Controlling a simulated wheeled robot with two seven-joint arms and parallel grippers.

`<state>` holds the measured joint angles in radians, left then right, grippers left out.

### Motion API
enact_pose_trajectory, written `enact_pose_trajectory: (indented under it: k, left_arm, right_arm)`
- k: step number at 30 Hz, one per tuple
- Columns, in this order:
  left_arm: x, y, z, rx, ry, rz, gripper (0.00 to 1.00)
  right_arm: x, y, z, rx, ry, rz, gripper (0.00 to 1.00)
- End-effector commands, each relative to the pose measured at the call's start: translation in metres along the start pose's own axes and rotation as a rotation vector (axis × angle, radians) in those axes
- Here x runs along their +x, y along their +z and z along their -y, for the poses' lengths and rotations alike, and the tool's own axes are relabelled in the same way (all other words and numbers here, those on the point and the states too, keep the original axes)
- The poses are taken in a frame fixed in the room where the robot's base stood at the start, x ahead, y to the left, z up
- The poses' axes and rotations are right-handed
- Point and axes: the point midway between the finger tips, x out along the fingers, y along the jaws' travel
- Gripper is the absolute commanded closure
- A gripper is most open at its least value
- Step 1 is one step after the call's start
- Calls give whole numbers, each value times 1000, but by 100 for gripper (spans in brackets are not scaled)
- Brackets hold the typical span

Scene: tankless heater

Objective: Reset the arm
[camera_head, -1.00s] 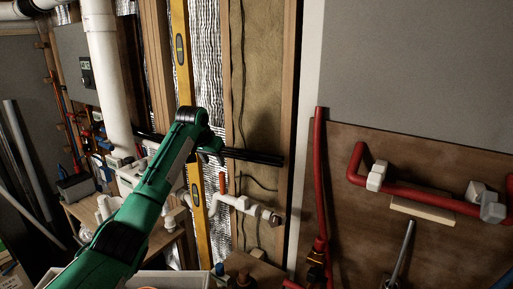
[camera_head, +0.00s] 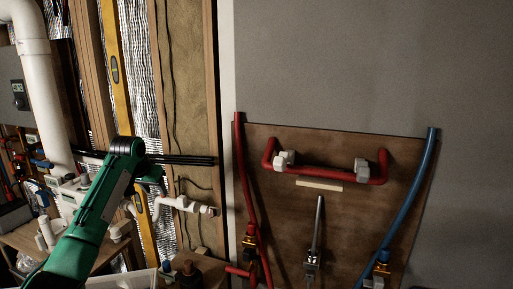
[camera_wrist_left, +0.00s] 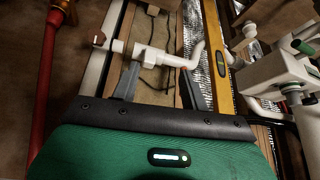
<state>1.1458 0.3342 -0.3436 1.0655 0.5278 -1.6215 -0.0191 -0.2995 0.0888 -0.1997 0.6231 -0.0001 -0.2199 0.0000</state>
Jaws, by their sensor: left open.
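My left arm (camera_head: 88,218) is green and comes in from the lower left in the head view. It reaches up to a bent joint in front of the open wall studs, and its far end is small and dark there. In the left wrist view my left gripper (camera_wrist_left: 158,84) has its two grey fingers spread apart with nothing between them. A white pipe with a valve (camera_wrist_left: 150,53) shows behind the fingers, apart from them as far as I can tell. My right gripper is not in view.
A brown board (camera_head: 285,215) with a red pipe handle (camera_head: 330,174) and a blue pipe (camera_head: 408,205) stands at the right. A yellow level (camera_head: 116,75) leans on the studs. A cluttered wooden bench (camera_head: 22,238) is at the left. The grey wall at upper right is bare.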

Motion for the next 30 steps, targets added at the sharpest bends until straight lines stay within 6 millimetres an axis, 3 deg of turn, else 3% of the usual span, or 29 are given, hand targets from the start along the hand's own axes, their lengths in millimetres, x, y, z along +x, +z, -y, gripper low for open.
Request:
enact_pose_trajectory:
  k: [8, 14, 21, 30]
  left_arm:
    - [38, 37, -20, 31, -1, 25, 55]
    - [72, 81, -43, 62, 2, 46, 55]
    - [121, 173, -84, 106, 13, 77, 55]
    - [146, 299, -131, 130, 32, 106, 55]
  right_arm:
    - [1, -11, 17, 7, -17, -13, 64]
    - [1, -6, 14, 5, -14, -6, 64]
    - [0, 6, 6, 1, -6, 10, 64]
    - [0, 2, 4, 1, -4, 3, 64]
